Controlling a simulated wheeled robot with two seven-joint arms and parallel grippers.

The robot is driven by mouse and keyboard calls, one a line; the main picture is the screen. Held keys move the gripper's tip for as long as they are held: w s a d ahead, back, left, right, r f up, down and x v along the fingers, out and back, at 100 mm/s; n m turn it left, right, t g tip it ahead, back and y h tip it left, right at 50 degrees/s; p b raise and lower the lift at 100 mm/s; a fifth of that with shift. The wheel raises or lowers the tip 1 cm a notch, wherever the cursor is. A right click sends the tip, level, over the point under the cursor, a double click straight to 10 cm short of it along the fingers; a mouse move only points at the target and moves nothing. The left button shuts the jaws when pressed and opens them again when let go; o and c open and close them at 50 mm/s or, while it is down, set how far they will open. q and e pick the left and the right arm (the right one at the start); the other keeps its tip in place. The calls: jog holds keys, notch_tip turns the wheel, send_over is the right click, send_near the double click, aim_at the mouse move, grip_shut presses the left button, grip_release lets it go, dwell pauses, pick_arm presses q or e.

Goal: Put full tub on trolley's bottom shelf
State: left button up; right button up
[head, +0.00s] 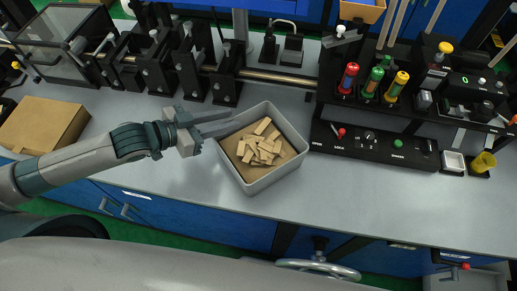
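A grey square tub (252,186) stands on the workbench, filled with tan flat pieces (263,143). My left gripper (233,121) comes in from the left, at the tub's upper-left corner. Its two fingers are apart, with a gap between them, and point right over the rim there. I cannot tell whether they touch the rim, and nothing shows gripped. My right gripper is not in view. I cannot make out a trolley or its bottom shelf in this view.
The grey workbench (190,170) is bare in front of the tub. A cardboard box (42,125) lies at left. Black fixtures (190,72) line the back. A black control panel (375,145) is at right. A handwheel (318,268) and a grey unit (470,281) show below the front edge.

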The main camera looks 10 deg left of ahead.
aim_at(240, 117)
pick_arm(q)
jog(key=shift+w+d+p, duration=0.25)
jog(key=shift+w+p, duration=0.1)
jog(key=p+x, duration=0.1)
jog(key=x, duration=0.2)
jog(key=shift+a+f, duration=0.1)
jog(key=shift+w+d+f+p, duration=0.35)
jog(key=shift+w+d+p, duration=0.1)
jog(key=shift+f, duration=0.1)
jog(key=shift+c, duration=0.2)
grip_shut()
